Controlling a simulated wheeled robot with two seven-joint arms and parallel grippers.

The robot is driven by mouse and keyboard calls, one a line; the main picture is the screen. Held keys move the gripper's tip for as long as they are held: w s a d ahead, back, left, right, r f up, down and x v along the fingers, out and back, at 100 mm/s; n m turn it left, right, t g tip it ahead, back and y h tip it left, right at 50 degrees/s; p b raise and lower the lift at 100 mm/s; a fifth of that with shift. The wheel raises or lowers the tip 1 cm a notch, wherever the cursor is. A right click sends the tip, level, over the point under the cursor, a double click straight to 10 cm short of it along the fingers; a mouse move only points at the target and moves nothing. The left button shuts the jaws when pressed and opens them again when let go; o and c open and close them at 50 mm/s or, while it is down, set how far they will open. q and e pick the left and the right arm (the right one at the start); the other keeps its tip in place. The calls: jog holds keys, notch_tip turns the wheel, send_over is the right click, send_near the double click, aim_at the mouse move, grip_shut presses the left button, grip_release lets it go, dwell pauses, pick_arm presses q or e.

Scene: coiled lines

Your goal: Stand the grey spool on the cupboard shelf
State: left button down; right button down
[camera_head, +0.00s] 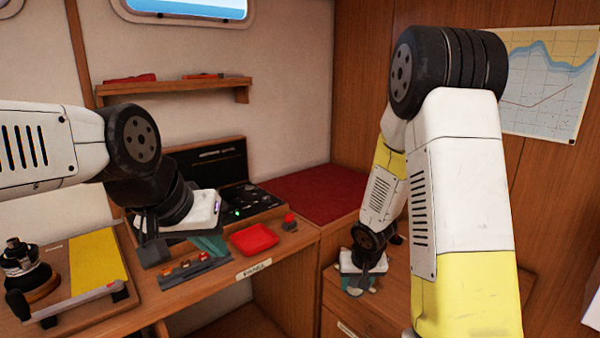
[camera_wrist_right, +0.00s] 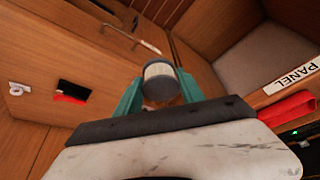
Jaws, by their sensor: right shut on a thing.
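The spool (camera_wrist_right: 160,72), with a grey end and a pale wound band, shows in the right wrist view between the teal fingers of my right gripper (camera_wrist_right: 160,93). That gripper is shut on it. In the head view my right gripper (camera_head: 358,288) is low over the wooden unit at the right, and the spool is not clear there. My left gripper (camera_head: 208,246) is over the desk, left of the red tray; its finger gap cannot be made out. I cannot tell which surface is the cupboard shelf; an open wooden compartment (camera_wrist_right: 235,62) shows in the right wrist view.
A red tray (camera_head: 254,239) and a strip of small parts (camera_head: 190,268) lie on the desk by a PANEL label (camera_head: 254,269). A wall shelf (camera_head: 180,86) holds red items. A handle (camera_wrist_right: 130,38) juts out near the spool.

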jog(key=shift+s+d+f, duration=0.15)
jog(key=shift+s+f, duration=0.25)
jog(key=shift+s, duration=0.15)
jog(key=shift+w+d, duration=0.1)
dwell(0.9)
jog(key=w+d+f, duration=0.2)
jog(key=w+d, duration=0.4)
jog(key=w, duration=0.3)
jog(key=w+d+f, duration=0.2)
jog(key=w+d, duration=0.4)
jog(key=w, duration=0.3)
jog(key=w+d+f+m+h, duration=0.1)
jog(key=w+d, duration=0.2)
jog(key=d, duration=0.6)
jog(key=w+d+f+m, duration=0.1)
jog(key=w+d, duration=0.2)
jog(key=d, duration=0.6)
jog(key=f, duration=0.9)
jog(key=shift+w+f, duration=0.2)
jog(key=shift+f, duration=0.2)
jog(key=shift+f, duration=0.15)
